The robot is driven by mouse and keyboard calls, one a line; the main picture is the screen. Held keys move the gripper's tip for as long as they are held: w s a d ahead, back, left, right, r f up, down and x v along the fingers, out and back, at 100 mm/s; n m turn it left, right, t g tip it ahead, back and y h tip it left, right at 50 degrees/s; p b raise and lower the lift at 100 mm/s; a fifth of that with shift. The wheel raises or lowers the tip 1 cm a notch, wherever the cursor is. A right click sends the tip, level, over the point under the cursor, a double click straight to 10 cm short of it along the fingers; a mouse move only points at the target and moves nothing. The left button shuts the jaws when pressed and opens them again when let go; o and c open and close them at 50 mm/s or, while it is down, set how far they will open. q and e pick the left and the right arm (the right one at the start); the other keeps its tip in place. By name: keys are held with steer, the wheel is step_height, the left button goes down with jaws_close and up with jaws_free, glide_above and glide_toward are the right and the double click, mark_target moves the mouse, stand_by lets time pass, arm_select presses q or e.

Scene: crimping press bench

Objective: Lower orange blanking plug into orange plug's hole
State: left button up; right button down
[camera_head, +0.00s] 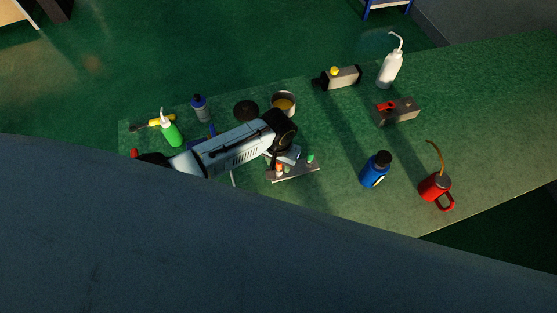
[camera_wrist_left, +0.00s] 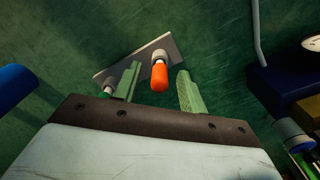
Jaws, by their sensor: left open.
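The orange blanking plug (camera_wrist_left: 159,77) has a rounded orange end and a pale collar. It stands at the plate (camera_wrist_left: 178,50) in the left wrist view, between the two green fingers of my left gripper (camera_wrist_left: 158,70). The fingers are open, with a gap on each side of the plug. Its hole is hidden beneath it, and I cannot tell how deep it sits. In the head view the orange plug (camera_head: 279,168) shows at the plate (camera_head: 297,174), just below my left gripper (camera_head: 283,153). A green plug (camera_head: 310,158) stands at the plate's right end. My right gripper is not in view.
A blue bottle (camera_head: 374,170) and a red mug (camera_head: 435,187) stand right of the plate. A tin (camera_head: 284,103) and a dark disc (camera_head: 246,110) lie behind my arm. A green bottle (camera_head: 171,132) stands left. The bench's right end is clear.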

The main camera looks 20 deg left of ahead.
arm_select(q)
step_height(320, 180, up, 13)
steer(key=p, duration=0.2)
steer(key=shift+s+r, duration=0.2)
stand_by(0.4)
